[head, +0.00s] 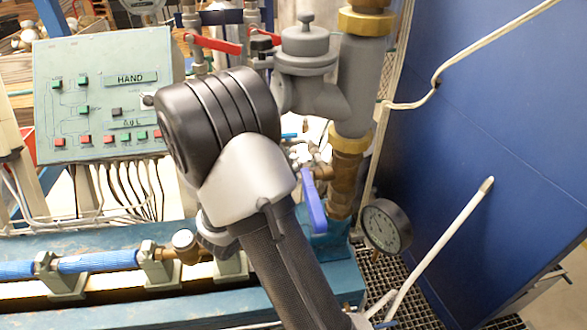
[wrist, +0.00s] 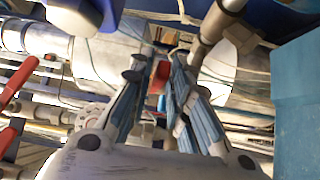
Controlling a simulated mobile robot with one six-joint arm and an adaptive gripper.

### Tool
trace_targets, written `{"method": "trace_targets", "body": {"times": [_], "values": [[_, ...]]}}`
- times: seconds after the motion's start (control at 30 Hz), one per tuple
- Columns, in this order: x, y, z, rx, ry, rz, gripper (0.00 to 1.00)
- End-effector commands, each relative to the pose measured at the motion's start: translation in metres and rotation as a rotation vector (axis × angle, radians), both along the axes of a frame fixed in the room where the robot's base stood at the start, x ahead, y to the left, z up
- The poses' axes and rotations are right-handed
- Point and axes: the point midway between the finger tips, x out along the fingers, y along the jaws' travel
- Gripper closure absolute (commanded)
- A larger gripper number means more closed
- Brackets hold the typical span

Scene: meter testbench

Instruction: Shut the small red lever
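In the wrist view, a small red piece (wrist: 162,75) shows in the gap between my fingertips. It may be the small red lever, but its shape is too small to tell. My gripper (wrist: 157,80) has its two fingers apart with a narrow gap, and I see no clear contact with the red piece. Larger red levers (wrist: 17,82) stand at the left of the wrist view. In the head view a red lever (head: 213,43) sits on the pipes at the top, behind my arm. My gripper cannot be made out in the head view.
A control panel (head: 103,95) stands at the left. A grey valve body and thick vertical pipe (head: 360,85) rise right of my arm. A blue lever (head: 313,203) and a round gauge (head: 386,226) are lower. A blue wall (head: 500,130) closes the right side.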

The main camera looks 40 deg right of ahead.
Motion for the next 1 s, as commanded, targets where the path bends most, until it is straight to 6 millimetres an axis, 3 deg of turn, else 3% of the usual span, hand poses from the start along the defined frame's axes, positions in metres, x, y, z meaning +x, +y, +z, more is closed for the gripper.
{"method": "trace_targets", "body": {"times": [0.23,0.83,1.0], "values": [[0.0,0.0,0.0,0.0,0.0,0.0,1.0],[0.0,0.001,0.0,0.0,0.0,0.0,1.0],[0.007,0.011,-0.001,0.0,-0.002,-0.002,1.0]]}}
